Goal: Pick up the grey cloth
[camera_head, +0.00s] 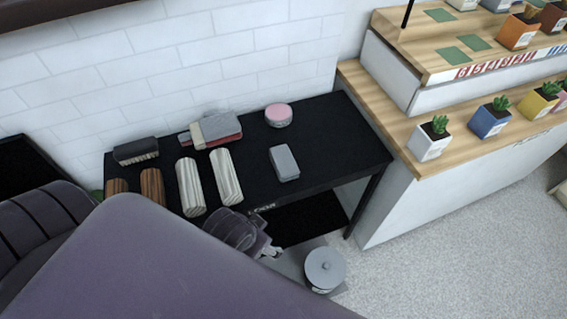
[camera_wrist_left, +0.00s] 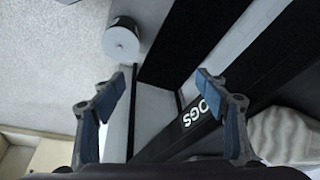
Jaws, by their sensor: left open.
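A small grey rounded block (camera_head: 284,163), which looks like the folded grey cloth, lies flat on the black table (camera_head: 335,140), right of centre. My left gripper (camera_head: 270,250) is at the table's front edge, nearer to me than the cloth and apart from it. In the left wrist view my left gripper (camera_wrist_left: 160,84) has its blue fingers spread with nothing between them. I cannot make out the cloth in that view. My right gripper does not show.
Two pale striped rolls (camera_head: 190,187), brown rolls, a brush (camera_head: 136,150), a grey-and-red stack (camera_head: 215,130) and a pink-topped tin (camera_head: 278,115) share the table. A lidded grey canister (camera_head: 325,268) stands in front. A wooden counter (camera_head: 400,120) with potted plants borders the right.

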